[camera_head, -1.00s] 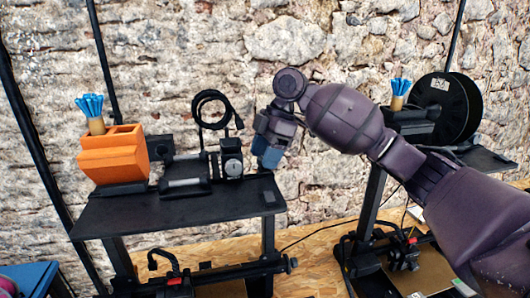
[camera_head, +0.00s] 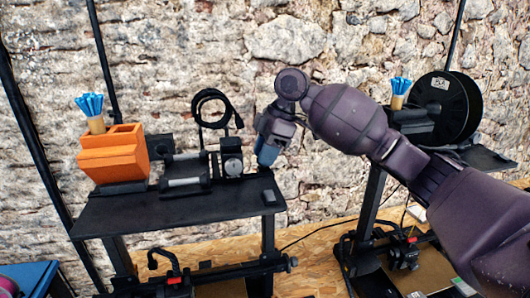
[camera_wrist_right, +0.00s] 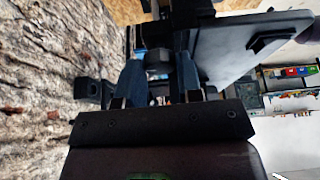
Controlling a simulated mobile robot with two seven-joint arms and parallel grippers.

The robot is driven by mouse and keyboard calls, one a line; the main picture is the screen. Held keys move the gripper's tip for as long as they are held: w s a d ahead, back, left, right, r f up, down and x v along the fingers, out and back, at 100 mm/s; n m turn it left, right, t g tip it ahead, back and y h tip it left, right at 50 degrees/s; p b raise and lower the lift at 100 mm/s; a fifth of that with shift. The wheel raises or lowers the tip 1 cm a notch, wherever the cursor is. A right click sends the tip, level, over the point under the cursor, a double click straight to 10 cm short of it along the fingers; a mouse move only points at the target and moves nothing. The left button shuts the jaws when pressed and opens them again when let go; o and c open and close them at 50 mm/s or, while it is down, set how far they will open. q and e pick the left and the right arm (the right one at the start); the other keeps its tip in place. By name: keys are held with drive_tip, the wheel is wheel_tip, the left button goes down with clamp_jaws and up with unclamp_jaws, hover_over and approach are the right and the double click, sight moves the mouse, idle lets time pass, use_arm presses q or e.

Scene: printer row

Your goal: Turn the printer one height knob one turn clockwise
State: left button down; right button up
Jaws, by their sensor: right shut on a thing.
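The height knob (camera_wrist_right: 158,60) shows in the wrist view as a small grey round piece between the two dark blue fingers of my right gripper (camera_wrist_right: 160,75). The fingers close on it from both sides. In the head view my right gripper (camera_head: 267,151) points down just above the right end of the first printer's black top shelf (camera_head: 180,209). The knob is hidden there by the gripper. My left gripper is in neither view.
An orange holder (camera_head: 112,158) with blue-tipped tools stands on the shelf's left side, with a black dial unit (camera_head: 232,160) further right. A second printer with a black spool (camera_head: 440,108) stands at the right. A stone wall (camera_head: 330,40) lies behind.

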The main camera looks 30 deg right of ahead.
drive_tip(key=m, duration=0.2)
drive_tip(key=m+t, duration=0.1)
drive_tip(key=m, duration=0.1)
drive_tip(key=shift+s+t+h, duration=0.1)
drive_tip(key=shift+t+h, duration=0.2)
drive_tip(key=m+t+h, duration=0.1)
drive_tip(key=m, duration=0.4)
drive_tip(key=shift+a, duration=0.1)
drive_tip(key=m+t+h, duration=0.1)
drive_tip(key=m+h, duration=0.1)
drive_tip(key=m, duration=0.2)
drive_tip(key=shift+a+m, duration=0.1)
drive_tip(key=shift+m, duration=0.2)
drive_tip(key=shift+m+h, duration=0.7)
drive_tip(key=shift+m, duration=1.1)
drive_tip(key=o, duration=0.9)
drive_tip(key=shift+s, duration=0.1)
drive_tip(key=v, duration=1.1)
drive_tip(key=shift+a+b, duration=0.1)
drive_tip(key=shift+b, duration=0.3)
